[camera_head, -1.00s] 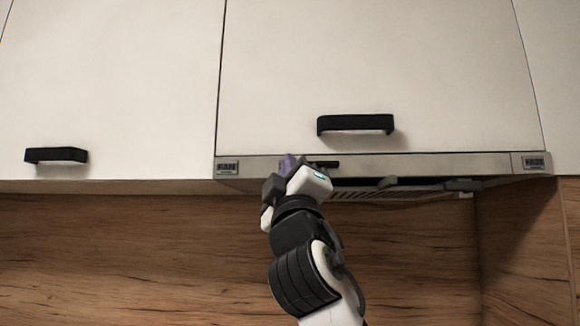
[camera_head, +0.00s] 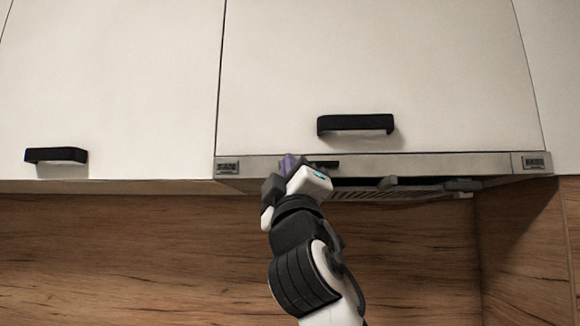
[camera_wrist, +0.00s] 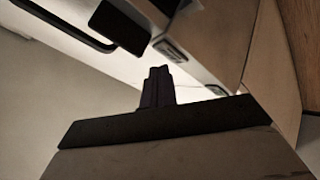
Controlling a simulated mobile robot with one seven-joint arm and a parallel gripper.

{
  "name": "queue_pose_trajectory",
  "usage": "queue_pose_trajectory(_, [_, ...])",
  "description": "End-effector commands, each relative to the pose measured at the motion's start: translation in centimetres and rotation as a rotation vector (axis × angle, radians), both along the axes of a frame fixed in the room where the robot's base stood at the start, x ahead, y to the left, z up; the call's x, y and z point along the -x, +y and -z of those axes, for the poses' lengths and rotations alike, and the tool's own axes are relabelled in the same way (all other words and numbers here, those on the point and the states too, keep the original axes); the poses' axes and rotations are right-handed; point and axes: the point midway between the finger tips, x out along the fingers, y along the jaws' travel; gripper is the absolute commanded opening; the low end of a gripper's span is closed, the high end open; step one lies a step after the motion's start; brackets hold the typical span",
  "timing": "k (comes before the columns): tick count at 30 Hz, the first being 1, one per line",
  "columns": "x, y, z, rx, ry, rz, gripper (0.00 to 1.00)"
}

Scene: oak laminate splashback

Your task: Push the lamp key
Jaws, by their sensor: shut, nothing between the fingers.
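The range hood's front strip (camera_head: 430,165) runs below the right wall cabinet. A small dark bar (camera_head: 325,164), possibly the lamp key, sits on this strip just right of my gripper (camera_head: 288,163); my gripper partly covers that area. My gripper's purple fingers are closed together and empty, raised at the strip's lower left part. In the wrist view the shut fingers (camera_wrist: 158,75) point toward the hood, just left of a small label plate (camera_wrist: 170,50). I cannot tell whether the fingertips touch anything.
Black handles (camera_head: 355,125) and (camera_head: 56,155) stick out from the white cabinet doors. The hood's slatted underside (camera_head: 400,190) lies right of my wrist. Label plates sit at the strip's left end (camera_head: 227,167) and right end (camera_head: 533,162). The wooden splashback (camera_head: 120,255) is bare.

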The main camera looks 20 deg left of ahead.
Motion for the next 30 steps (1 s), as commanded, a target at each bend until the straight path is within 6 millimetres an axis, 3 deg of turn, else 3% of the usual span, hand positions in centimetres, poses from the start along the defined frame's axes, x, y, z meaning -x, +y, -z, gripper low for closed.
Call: queue_pose_trajectory(30, [-0.88, 0.26, 0.01, 0.0, 0.0, 0.0, 0.0])
